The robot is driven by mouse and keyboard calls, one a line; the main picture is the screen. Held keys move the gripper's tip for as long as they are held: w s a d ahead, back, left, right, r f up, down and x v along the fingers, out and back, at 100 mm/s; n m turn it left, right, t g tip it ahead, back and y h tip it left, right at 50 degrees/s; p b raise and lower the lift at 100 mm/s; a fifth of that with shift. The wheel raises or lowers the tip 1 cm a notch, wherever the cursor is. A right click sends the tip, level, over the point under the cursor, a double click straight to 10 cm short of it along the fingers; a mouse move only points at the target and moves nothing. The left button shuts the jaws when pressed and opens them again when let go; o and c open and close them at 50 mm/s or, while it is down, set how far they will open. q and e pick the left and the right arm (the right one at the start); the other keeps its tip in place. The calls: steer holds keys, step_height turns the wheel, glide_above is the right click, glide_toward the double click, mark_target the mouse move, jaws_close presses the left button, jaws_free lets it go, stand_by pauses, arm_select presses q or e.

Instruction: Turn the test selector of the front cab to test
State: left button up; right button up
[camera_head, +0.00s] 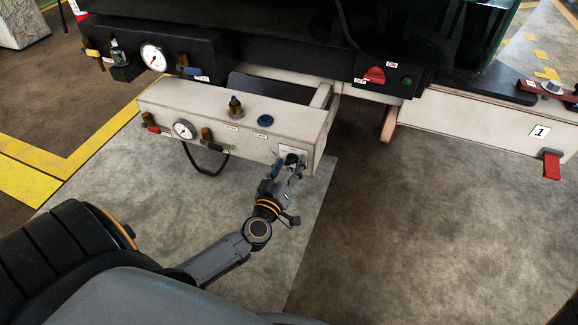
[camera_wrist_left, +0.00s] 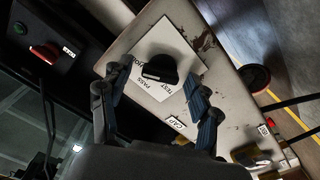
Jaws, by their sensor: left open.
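The test selector is a black knob (camera_head: 292,158) on a white plate (camera_wrist_left: 140,50) at the right end of the pale box's front face. In the left wrist view the knob (camera_wrist_left: 162,68) sits on the plate, where the words PASS and TEST are printed. Which word the knob points to I cannot tell. My left gripper (camera_head: 290,169) is open, with its fingers on either side of the knob in the left wrist view (camera_wrist_left: 152,80). Whether the fingers touch the knob is unclear. My right gripper is not in view.
The pale box (camera_head: 215,110) also carries a gauge (camera_head: 184,129), a brass valve (camera_head: 235,106), a blue cap (camera_head: 265,120) and a red-handled valve (camera_head: 152,128). A red switch (camera_head: 374,75) and green button (camera_head: 406,81) are above right. A black hose loop hangs below. Floor in front is clear.

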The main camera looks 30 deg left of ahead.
arm_select(q)
steer(key=c, duration=1.2)
steer(key=shift+o, duration=0.2)
